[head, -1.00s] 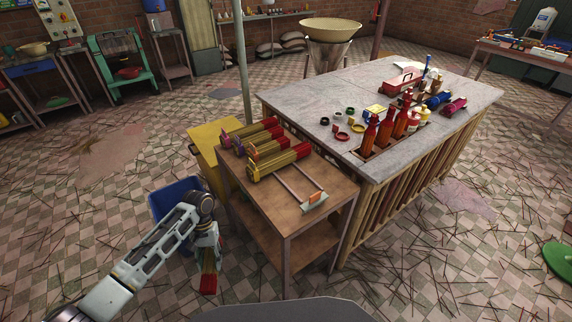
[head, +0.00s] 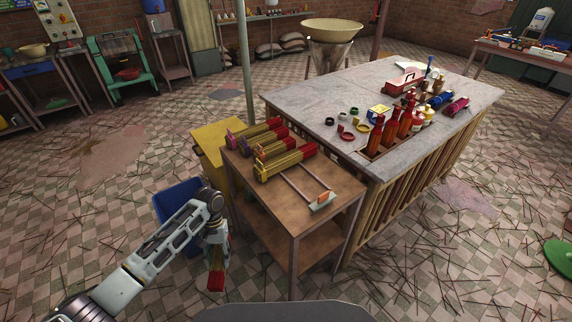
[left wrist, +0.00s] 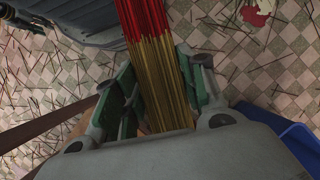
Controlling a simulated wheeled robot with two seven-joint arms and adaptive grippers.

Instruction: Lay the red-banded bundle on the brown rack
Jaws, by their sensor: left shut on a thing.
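My left gripper (head: 216,240) is at the left of the brown two-shelf wooden stand (head: 300,228), below its top. It is shut on a bundle of gold sticks with red ends (head: 216,280), which hangs with the red end down. In the left wrist view the bundle (left wrist: 155,60) runs between the green-padded fingers; no band shows on it. My right gripper is not in view.
A blue bin (head: 176,200) stands behind my left forearm, and a yellow cabinet (head: 211,141) adjoins the stand. A large grey-topped table (head: 335,88) with bottles and rings is at the right. Loose sticks litter the tiled floor.

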